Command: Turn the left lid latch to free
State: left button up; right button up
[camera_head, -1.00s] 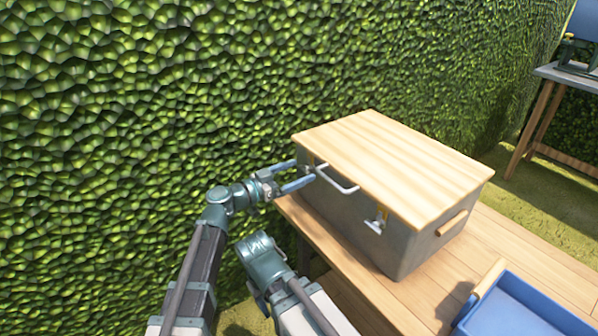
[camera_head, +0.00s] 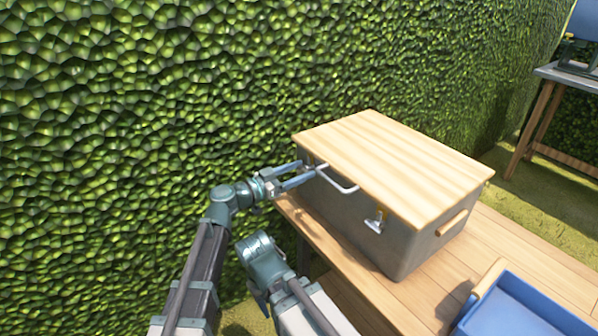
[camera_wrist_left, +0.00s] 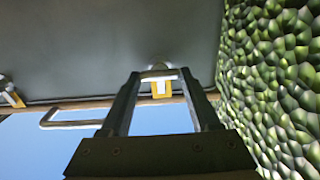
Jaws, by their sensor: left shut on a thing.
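The grey box (camera_head: 345,215) with a pale wooden lid (camera_head: 395,165) stands on a wooden table. The left lid latch is at the box's front left corner, mostly hidden by my gripper in the head view. In the left wrist view it shows as a silver knob (camera_wrist_left: 160,74) with a yellow plate. My left gripper (camera_head: 308,170) is shut on the latch; its fingers (camera_wrist_left: 160,78) lie on either side of the knob. The right lid latch (camera_head: 376,221), silver on a yellow plate, sits on the front near the right corner. My right gripper is not visible.
A silver handle (camera_head: 338,180) juts from the lid's front edge, close beside my left gripper. A blue tray (camera_head: 525,305) lies on the table (camera_head: 430,290) at the lower right. A green hedge (camera_head: 130,110) stands behind and to the left.

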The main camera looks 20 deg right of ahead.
pick_arm(q)
jog(key=n, duration=0.4)
jog(key=shift+w+n, duration=0.1)
jog(key=shift+n, duration=0.2)
jog(key=n, duration=0.4)
jog(key=shift+a+n, duration=0.1)
jog(key=shift+n, duration=0.2)
jog(key=n, duration=0.4)
jog(key=shift+w+f, duration=0.1)
jog(key=shift+f, duration=0.05)
jog(key=shift+n, duration=2.3)
jog(key=o, duration=1.4)
jog(key=shift+c, duration=0.2)
